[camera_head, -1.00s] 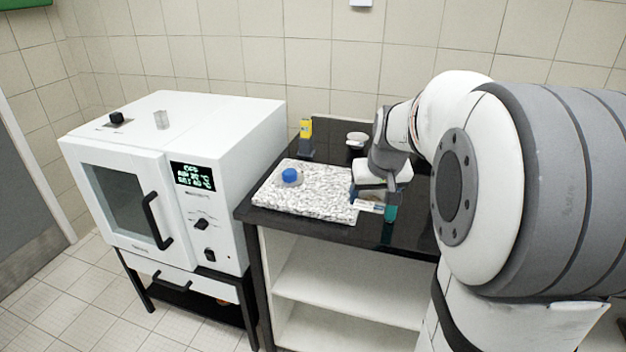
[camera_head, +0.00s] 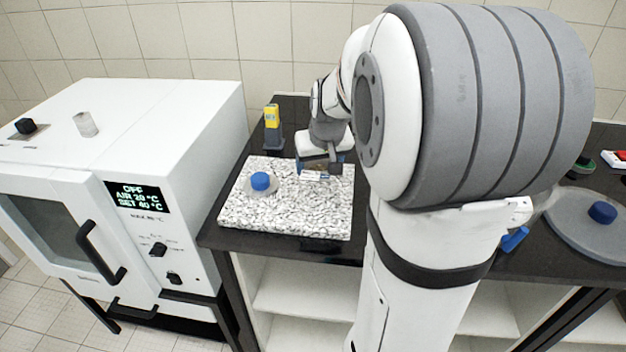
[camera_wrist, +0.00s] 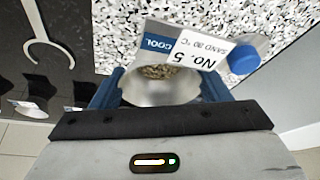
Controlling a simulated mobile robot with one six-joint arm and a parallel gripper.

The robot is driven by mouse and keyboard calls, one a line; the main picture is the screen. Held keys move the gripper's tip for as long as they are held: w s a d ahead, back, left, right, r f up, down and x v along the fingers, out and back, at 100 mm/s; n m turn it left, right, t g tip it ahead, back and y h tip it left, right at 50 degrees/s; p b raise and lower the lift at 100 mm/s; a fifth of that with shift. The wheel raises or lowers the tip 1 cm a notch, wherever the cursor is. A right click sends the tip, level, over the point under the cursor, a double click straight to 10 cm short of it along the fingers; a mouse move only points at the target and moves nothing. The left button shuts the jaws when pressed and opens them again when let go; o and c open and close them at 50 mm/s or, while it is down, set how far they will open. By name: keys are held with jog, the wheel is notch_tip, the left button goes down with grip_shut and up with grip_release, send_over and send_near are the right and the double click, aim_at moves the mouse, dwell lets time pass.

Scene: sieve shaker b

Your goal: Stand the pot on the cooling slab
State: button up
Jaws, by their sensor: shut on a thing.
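My gripper (camera_head: 322,164) is over the right back part of the white speckled cooling slab (camera_head: 270,215). In the wrist view its blue fingers are shut on both sides of a round metal pot (camera_wrist: 162,92) with grainy contents. A tag (camera_wrist: 180,53) reading "No. 5", "SAND 80 °C" and "COOL" is at the pot's far side. The speckled slab shows beyond the pot in the wrist view (camera_wrist: 215,18). In the head view the pot is mostly hidden by my gripper. I cannot tell whether its base touches the slab.
A blue-knobbed piece (camera_head: 260,182) sits on the slab's left part. A yellow-topped device (camera_head: 272,125) stands behind the slab. A white oven (camera_head: 190,150) is left of the black bench. A large grey lid (camera_head: 590,232) lies at right. The slab's front is clear.

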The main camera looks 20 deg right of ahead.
aim_at(321, 193)
jog(key=shift+d+f, duration=0.15)
jog(key=shift+f, duration=1.15)
jog(key=shift+d+f, duration=0.1)
jog(key=shift+f, duration=1.2)
jog(key=shift+f, duration=0.15)
jog(key=o, duration=1.1)
jog(key=shift+c, duration=0.2)
jog(key=v, duration=1.2)
jog(key=shift+a, duration=0.1)
jog(key=s+a+f+n+g, duration=0.1)
jog(key=s+a+f, duration=0.2)
jog(key=s+a, duration=0.3)
jog(key=s+a+f+n+g, duration=0.1)
jog(key=s+a+f, duration=0.2)
jog(key=s+a, duration=0.4)
jog(key=shift+s+y, duration=0.4)
jog(key=shift+s, duration=0.35)
jog(key=shift+a, duration=0.1)
